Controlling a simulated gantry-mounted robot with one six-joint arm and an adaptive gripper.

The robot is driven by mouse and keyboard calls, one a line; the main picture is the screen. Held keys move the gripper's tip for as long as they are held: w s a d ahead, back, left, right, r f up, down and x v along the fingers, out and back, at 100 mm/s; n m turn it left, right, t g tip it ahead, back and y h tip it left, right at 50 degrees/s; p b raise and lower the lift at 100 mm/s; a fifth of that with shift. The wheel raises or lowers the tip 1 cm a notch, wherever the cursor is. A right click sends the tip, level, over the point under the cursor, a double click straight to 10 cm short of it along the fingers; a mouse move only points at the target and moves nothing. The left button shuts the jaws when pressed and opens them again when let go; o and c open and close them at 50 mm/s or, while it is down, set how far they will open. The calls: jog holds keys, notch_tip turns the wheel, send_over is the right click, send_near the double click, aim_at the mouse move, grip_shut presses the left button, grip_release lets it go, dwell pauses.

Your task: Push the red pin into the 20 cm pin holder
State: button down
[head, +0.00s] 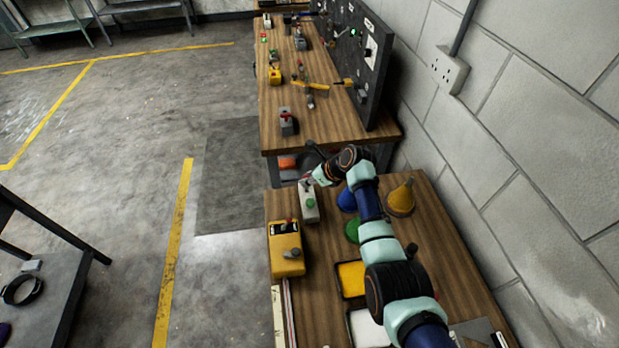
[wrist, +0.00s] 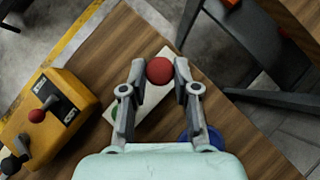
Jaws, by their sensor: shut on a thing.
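My gripper (wrist: 159,75) has its two fingers on either side of a round red knob, which looks like the head of the red pin (wrist: 159,71). The pin's shaft is hidden below the knob. A pale grey block (wrist: 163,99) with a green spot lies beneath the fingers. In the head view my gripper (head: 308,181) is at the far end of this block (head: 309,214). I cannot read any 20 cm mark, so I cannot tell which part is the 20 cm pin holder.
A yellow box (head: 286,262) with a lever stands near the block, at the bench's left edge. Blue, green and yellow cone-shaped items (head: 400,200) and paint trays (head: 351,279) are on the bench (head: 450,270). A second bench (head: 270,130) with a dark panel (head: 370,60) lies beyond a gap.

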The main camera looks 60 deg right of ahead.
jog(key=shift+r+p, duration=1.35)
jog(key=shift+r, duration=0.15)
jog(key=shift+f, duration=0.1)
